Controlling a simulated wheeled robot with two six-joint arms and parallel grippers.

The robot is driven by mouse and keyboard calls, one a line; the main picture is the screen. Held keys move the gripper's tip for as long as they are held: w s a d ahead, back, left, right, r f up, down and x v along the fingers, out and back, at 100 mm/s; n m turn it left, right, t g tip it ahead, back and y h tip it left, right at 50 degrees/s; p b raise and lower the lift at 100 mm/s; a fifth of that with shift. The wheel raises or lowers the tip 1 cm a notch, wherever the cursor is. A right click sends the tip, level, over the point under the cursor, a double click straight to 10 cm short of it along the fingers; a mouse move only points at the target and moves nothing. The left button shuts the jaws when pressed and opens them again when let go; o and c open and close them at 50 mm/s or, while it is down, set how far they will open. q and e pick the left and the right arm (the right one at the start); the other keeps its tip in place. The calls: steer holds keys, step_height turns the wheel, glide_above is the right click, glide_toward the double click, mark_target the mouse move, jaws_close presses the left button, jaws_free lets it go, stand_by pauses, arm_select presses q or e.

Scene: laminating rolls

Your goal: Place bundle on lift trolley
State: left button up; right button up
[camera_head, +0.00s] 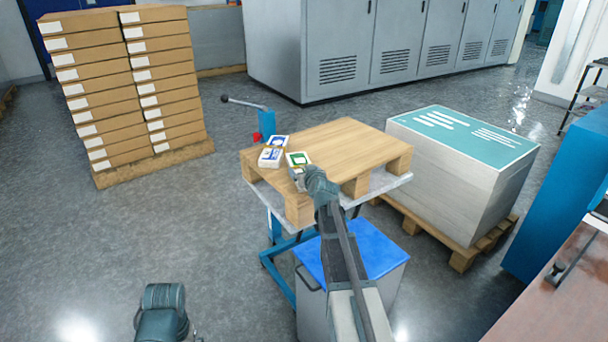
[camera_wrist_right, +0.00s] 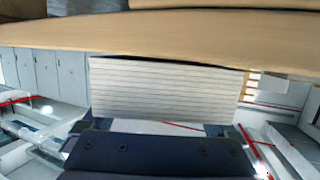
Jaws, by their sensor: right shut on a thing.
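The lift trolley (camera_head: 278,233) is blue, with a grey top and a wooden pallet (camera_head: 345,146) on it. Two blue-and-white bundles (camera_head: 271,158) (camera_head: 279,141) lie at the pallet's left corner. A green-and-white bundle (camera_head: 298,159) is beside them, at the tip of my right gripper (camera_head: 300,172), which is shut on it. In the right wrist view the layered edge of the held bundle (camera_wrist_right: 165,88) shows close against the wood; I cannot tell whether it rests on it. My left gripper (camera_head: 164,312) is low at the front, away from the trolley, with its fingertips hidden.
A blue-lidded grey bin (camera_head: 372,250) stands in front of the trolley. A big paper stack (camera_head: 450,180) on a pallet is just right of it. Stacked cartons (camera_head: 130,85) stand back left, grey cabinets (camera_head: 380,45) behind. A brown table (camera_head: 560,290) is at the right. Left floor is clear.

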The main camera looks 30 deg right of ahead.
steer(key=shift+f, duration=0.1)
steer(key=o, duration=1.4)
steer(key=shift+s+r, duration=0.15)
steer(key=shift+r, duration=0.1)
steer(key=p+v, duration=0.3)
steer(key=v, duration=0.8)
steer(key=shift+s+r, duration=0.1)
steer(key=shift+s, duration=0.2)
steer(key=shift+w, duration=0.1)
